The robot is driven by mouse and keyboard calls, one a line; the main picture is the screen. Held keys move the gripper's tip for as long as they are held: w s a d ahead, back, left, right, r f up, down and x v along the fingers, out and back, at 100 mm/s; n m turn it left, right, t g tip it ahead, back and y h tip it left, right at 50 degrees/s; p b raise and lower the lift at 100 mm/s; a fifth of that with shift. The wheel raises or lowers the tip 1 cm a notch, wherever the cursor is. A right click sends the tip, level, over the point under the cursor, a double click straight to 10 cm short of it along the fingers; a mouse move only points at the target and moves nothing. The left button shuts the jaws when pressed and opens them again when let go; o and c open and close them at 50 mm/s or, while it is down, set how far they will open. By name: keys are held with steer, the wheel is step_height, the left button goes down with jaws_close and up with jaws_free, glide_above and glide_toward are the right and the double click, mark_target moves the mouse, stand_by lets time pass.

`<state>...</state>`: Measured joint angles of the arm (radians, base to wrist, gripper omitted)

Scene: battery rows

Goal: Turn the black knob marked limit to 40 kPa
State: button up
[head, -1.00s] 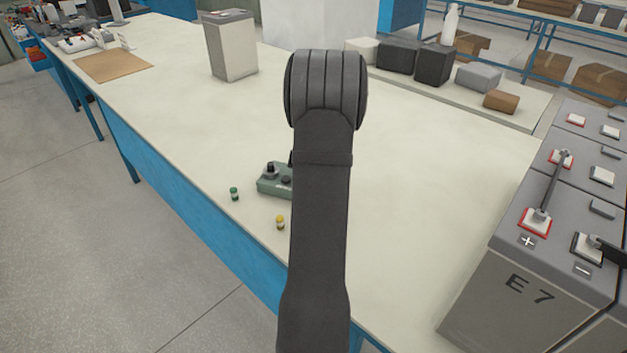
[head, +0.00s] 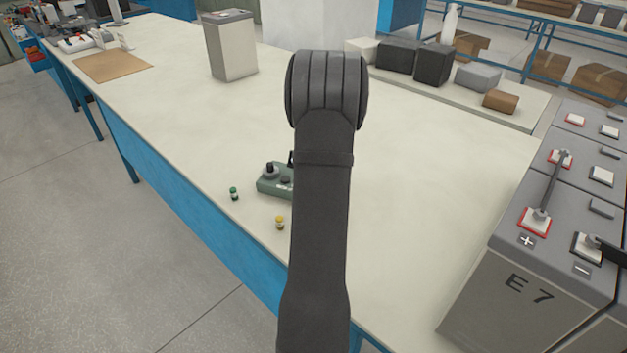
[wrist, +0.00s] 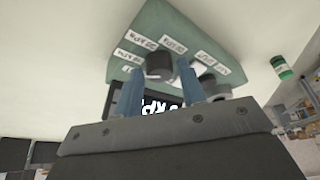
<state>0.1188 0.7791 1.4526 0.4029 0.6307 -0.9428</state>
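A green control box (head: 268,188) lies on the bench, partly hidden behind my arm in the head view. It also shows in the wrist view (wrist: 160,25), with white labels, some reading in kPa, and a dark display. A black knob (wrist: 159,66) stands between the two blue fingers of my gripper (wrist: 158,70). The fingers are apart, one on each side of it, and small gaps seem to show. Another dark knob (wrist: 208,84) sits to the right, beyond the right finger. The knob names and pointer marks are not readable. My gripper is mostly hidden in the head view.
A green-capped vial (head: 234,194) and a yellow vial (head: 280,223) stand near the box, by the bench edge. Large grey batteries (head: 535,290) with terminals are at the right. Boxes (head: 398,54) line the back; the bench between is clear.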

steer(key=v, duration=1.7)
steer(key=shift+r, duration=0.25)
steer(key=x, duration=1.7)
steer(key=shift+f, duration=0.25)
steer(key=shift+r, duration=0.1)
steer(key=shift+f, duration=0.25)
steer(key=shift+r+m+h, duration=0.15)
steer(key=shift+m+h, duration=0.15)
steer(key=shift+m, duration=0.3)
steer(key=shift+a+m+t+h, duration=0.15)
steer(key=shift+m+h, duration=0.3)
steer(key=shift+m, duration=0.7)
steer(key=shift+a+m+t+h, duration=0.15)
steer(key=shift+m+h, duration=0.3)
steer(key=shift+m, duration=0.7)
steer(key=shift+m+h, duration=0.55)
steer(key=shift+m, duration=0.9)
steer(key=shift+m+h, duration=0.55)
steer(key=shift+m, duration=0.9)
